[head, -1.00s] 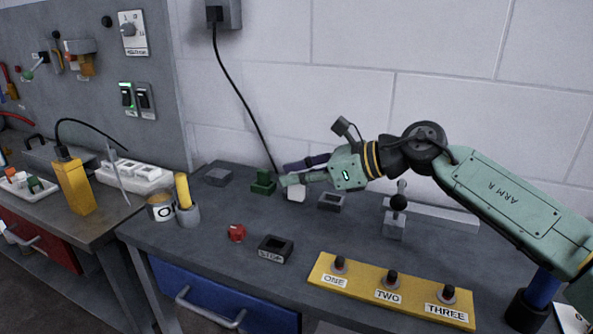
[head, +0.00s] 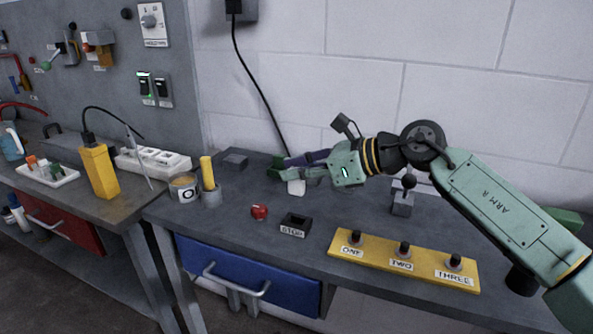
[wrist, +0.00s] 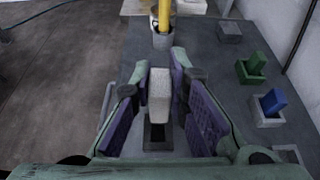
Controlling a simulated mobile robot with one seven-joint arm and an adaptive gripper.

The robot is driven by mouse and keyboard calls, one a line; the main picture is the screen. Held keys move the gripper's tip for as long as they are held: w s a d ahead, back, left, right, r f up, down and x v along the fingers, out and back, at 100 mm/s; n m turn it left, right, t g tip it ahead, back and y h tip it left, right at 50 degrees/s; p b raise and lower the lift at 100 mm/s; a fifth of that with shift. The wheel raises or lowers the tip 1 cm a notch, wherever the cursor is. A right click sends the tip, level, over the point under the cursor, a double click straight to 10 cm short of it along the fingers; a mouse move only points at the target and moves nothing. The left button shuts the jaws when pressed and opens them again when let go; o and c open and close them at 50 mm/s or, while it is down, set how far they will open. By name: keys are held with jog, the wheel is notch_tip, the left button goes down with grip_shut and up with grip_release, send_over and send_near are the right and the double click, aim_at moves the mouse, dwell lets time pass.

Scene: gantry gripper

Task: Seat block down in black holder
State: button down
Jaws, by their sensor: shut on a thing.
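My gripper (head: 303,171) is shut on a pale grey-white block (head: 297,187), held in the air over the bench. In the wrist view the block (wrist: 160,95) stands upright between the purple finger pads. The black holder (head: 294,226), labelled STOP, lies on the bench below the block in the head view, nearer the front edge. In the wrist view a dark opening of the holder (wrist: 154,133) shows just under the block's lower end, partly covered by it. The block is apart from the holder; its exact height above it I cannot tell.
A red object (head: 259,212) lies left of the holder. A grey cup (head: 211,197) with a yellow handle stands further left. A yellow button panel (head: 405,262) is at front right.

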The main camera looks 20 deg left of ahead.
aim_at(297, 193)
jog(key=shift+f+b, duration=0.15)
jog(key=shift+b, duration=0.3)
notch_tip(297, 193, down, 6)
jog(key=b, duration=0.5)
jog(key=shift+r, duration=0.2)
jog(key=shift+b, duration=0.85)
dwell(1.3)
jog(key=shift+f+b, duration=1.45)
jog(key=shift+b, duration=0.1)
jog(key=c, duration=1.5)
grip_release()
jog(key=v, duration=1.2)
jog(key=shift+r, duration=0.1)
jog(key=shift+s, duration=0.1)
